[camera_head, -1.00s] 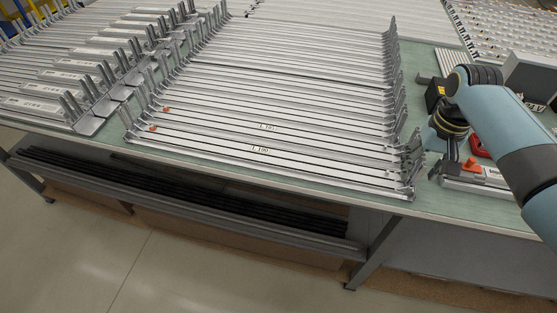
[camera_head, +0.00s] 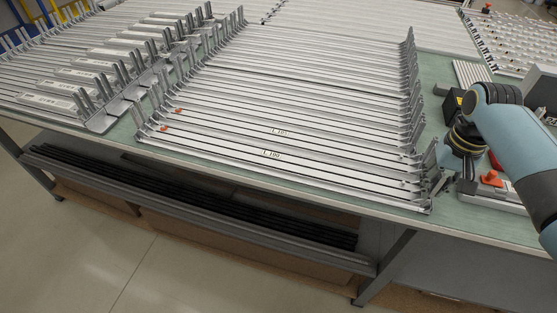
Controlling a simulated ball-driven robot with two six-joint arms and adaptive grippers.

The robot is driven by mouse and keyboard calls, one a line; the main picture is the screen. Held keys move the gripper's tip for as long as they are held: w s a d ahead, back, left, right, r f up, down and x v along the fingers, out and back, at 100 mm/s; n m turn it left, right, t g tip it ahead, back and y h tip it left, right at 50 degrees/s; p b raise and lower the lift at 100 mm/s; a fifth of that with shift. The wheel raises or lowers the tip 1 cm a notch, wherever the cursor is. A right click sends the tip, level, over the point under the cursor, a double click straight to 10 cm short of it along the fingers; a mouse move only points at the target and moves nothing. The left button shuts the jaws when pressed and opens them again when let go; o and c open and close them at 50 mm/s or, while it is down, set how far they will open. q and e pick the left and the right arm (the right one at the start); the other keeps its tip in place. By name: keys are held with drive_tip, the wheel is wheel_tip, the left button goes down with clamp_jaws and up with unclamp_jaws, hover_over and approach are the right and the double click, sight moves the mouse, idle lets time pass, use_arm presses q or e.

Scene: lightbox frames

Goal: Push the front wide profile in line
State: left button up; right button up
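The front wide profile (camera_head: 290,172) is a long pale metal strip at the near edge of a row of similar profiles on the bench. It has upright brackets at its ends. My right gripper (camera_head: 439,174) is low beside the right ends of the front profiles. It is small and dark against the metal brackets, so I cannot tell whether it touches the profile or whether its fingers are open. My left gripper is out of view.
More profiles (camera_head: 50,83) with upright brackets lie at the left of the green-topped bench (camera_head: 472,217). Dark bars (camera_head: 200,196) lie on a shelf below.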

sight(396, 193)
clamp_jaws()
drive_tip(key=shift+f, duration=0.1)
drive_tip(key=shift+w+a+p, duration=0.2)
drive_tip(key=shift+a+p, duration=0.2)
drive_tip(key=shift+a, duration=1.15)
idle(0.5)
drive_tip(key=o, duration=0.7)
unclamp_jaws()
drive_tip(key=shift+w, duration=0.1)
